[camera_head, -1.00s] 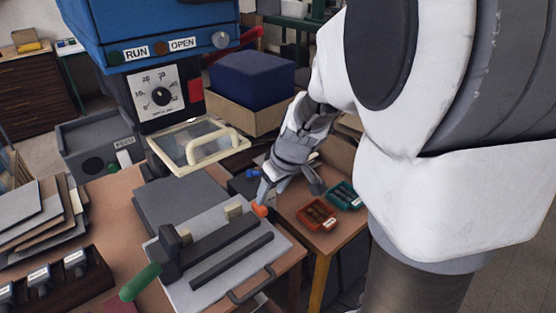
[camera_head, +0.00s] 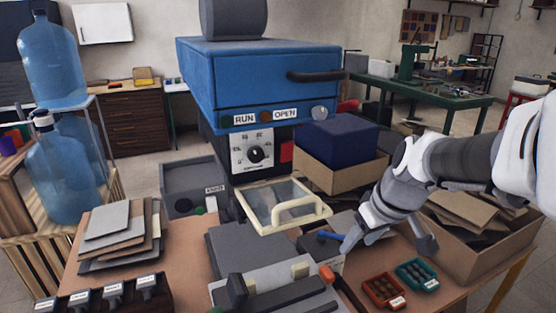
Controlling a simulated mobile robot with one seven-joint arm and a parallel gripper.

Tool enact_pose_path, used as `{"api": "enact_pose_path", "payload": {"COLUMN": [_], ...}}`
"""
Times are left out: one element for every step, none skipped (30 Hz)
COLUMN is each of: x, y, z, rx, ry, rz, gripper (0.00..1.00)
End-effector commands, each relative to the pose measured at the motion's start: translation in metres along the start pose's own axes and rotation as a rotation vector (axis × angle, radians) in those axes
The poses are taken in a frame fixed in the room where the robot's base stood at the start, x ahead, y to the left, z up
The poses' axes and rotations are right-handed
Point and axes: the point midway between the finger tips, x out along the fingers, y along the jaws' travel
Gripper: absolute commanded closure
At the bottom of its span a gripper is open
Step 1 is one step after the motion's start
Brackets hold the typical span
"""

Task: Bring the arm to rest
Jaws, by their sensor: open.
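My gripper (camera_head: 391,247) shows at the right of the middle in the head view, pointing down over the right part of the brown worktable (camera_head: 190,247). Its two fingers are spread apart, with nothing seen between them. My arm reaches in from the right edge of the picture. A small blue-handled item (camera_head: 329,236) lies just left of the left finger; I cannot tell if they touch. The grey plate tool (camera_head: 274,284) with an orange-tipped part (camera_head: 327,273) lies to the lower left of my gripper.
An orange tray (camera_head: 383,290) and a green tray (camera_head: 417,274) sit close below my gripper. A blue box in a carton (camera_head: 340,178) stands behind it, and a carton of cardboard (camera_head: 480,240) stands at right. The blue press (camera_head: 259,85) rises at the back left.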

Motion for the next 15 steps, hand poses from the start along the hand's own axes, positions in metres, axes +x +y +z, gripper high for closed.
{"api": "enact_pose_path", "payload": {"x": [-0.006, -0.01, -0.016, -0.022, -0.028, -0.037, -0.044, -0.05, -0.058, -0.064, -0.069, -0.076, -0.08, -0.084, -0.088], "y": [-0.004, -0.008, -0.014, -0.019, -0.025, -0.033, -0.04, -0.046, -0.054, -0.06, -0.065, -0.072, -0.076, -0.08, -0.085], "z": [0.001, 0.003, 0.005, 0.007, 0.01, 0.014, 0.018, 0.022, 0.029, 0.034, 0.039, 0.045, 0.05, 0.055, 0.061], "rx": [0.006, 0.013, 0.025, 0.035, 0.046, 0.063, 0.076, 0.09, 0.111, 0.124, 0.138, 0.157, 0.17, 0.184, 0.201], "ry": [0.005, 0.009, 0.015, 0.021, 0.026, 0.032, 0.036, 0.042, 0.048, 0.052, 0.056, 0.062, 0.067, 0.07, 0.075], "rz": [-0.001, -0.002, -0.004, -0.004, -0.003, -0.002, 0.0, 0.005, 0.011, 0.018, 0.024, 0.036, 0.045, 0.055, 0.068], "gripper": [0.4, 0.4, 0.4, 0.4, 0.4, 0.4, 0.4, 0.4, 0.4, 0.4, 0.4, 0.4, 0.4, 0.4, 0.4]}}
